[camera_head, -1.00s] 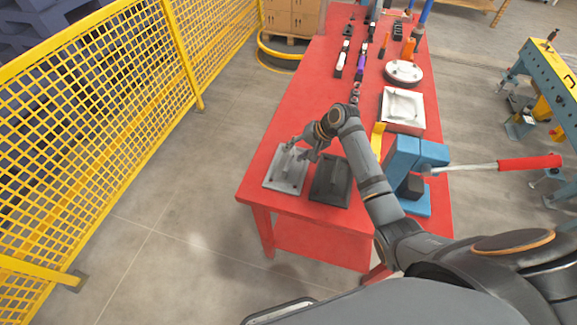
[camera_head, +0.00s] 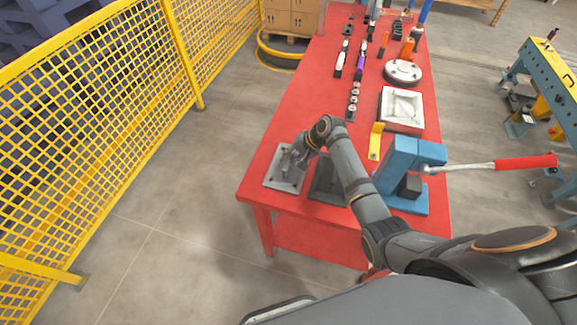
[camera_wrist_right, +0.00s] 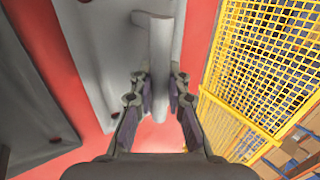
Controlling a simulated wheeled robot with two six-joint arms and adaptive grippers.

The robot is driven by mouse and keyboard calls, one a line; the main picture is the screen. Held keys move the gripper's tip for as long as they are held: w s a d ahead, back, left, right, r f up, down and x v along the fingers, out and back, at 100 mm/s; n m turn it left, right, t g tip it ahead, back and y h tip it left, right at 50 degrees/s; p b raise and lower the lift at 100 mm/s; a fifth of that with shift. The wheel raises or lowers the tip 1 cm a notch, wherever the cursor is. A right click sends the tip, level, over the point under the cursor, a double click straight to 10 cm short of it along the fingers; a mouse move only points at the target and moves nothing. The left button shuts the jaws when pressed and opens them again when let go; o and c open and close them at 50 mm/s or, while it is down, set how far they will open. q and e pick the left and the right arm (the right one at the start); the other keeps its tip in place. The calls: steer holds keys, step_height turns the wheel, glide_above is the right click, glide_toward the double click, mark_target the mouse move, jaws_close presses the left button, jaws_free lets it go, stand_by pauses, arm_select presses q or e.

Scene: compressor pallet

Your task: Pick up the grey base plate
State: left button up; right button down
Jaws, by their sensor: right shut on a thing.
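The grey base plate (camera_head: 286,180) lies at the near left corner of the red table (camera_head: 300,112) in the head view. My right gripper (camera_head: 291,162) is over it, coming down from the arm above. In the right wrist view my right gripper (camera_wrist_right: 161,95) is shut on the upright grey bar of the base plate (camera_wrist_right: 100,50), with one finger on each side. The plate's flat part still appears to lie on the table. The forearm and gripper hide part of the plate in the head view. My left gripper is not in view.
A darker plate (camera_head: 326,190) lies just right of the base plate, partly behind my arm. A blue press (camera_head: 405,165) with a red handle stands at the right. A white square tray (camera_head: 402,108) and small parts lie farther back. Yellow fencing (camera_head: 90,100) stands left.

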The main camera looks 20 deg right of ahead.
steer(key=shift+r, duration=0.1)
steer(key=shift+w+r, duration=0.1)
steer(key=shift+r, duration=0.15)
steer(key=r, duration=0.1)
steer(key=r+b, duration=0.1)
steer(key=shift+d+r, duration=0.2)
steer(key=shift+r, duration=0.15)
steer(key=d+r+b, duration=0.3)
steer(key=d+r, duration=0.6)
steer(key=d, duration=0.4)
steer(key=shift+w+d+r, duration=0.3)
steer(key=shift+d+r, duration=0.05)
